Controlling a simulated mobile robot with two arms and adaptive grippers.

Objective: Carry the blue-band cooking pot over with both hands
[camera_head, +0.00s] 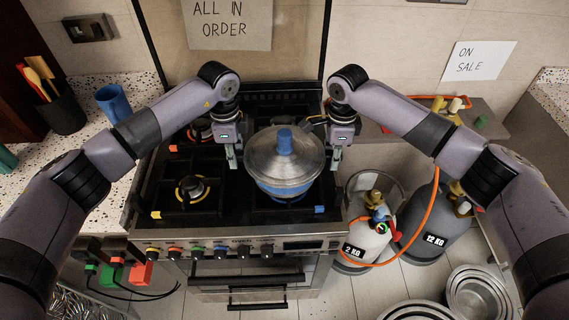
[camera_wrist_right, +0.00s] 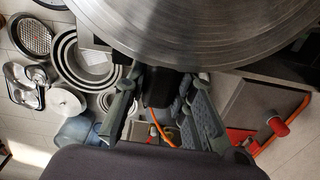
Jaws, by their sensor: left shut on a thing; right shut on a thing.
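The blue-band cooking pot (camera_head: 284,180) has a shiny metal lid with a blue knob. It is over the right side of the gas stove (camera_head: 170,222), upright; I cannot tell whether it touches the grate. My left gripper (camera_head: 232,158) is at the pot's left side, shut on it, with the contact hard to see. My right gripper (camera_head: 335,158) is at the right side, shut on the pot. In the right wrist view the pot's lid (camera_wrist_right: 200,25) fills the top, and a black handle sits between the fingers of my right gripper (camera_wrist_right: 163,105).
The stove's left burner (camera_head: 192,188) is bare. A blue cup (camera_head: 113,102) and a utensil holder (camera_head: 62,112) stand on the left counter. Gas cylinders (camera_head: 425,225) with an orange hose and metal pans (camera_head: 475,293) are on the floor at right.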

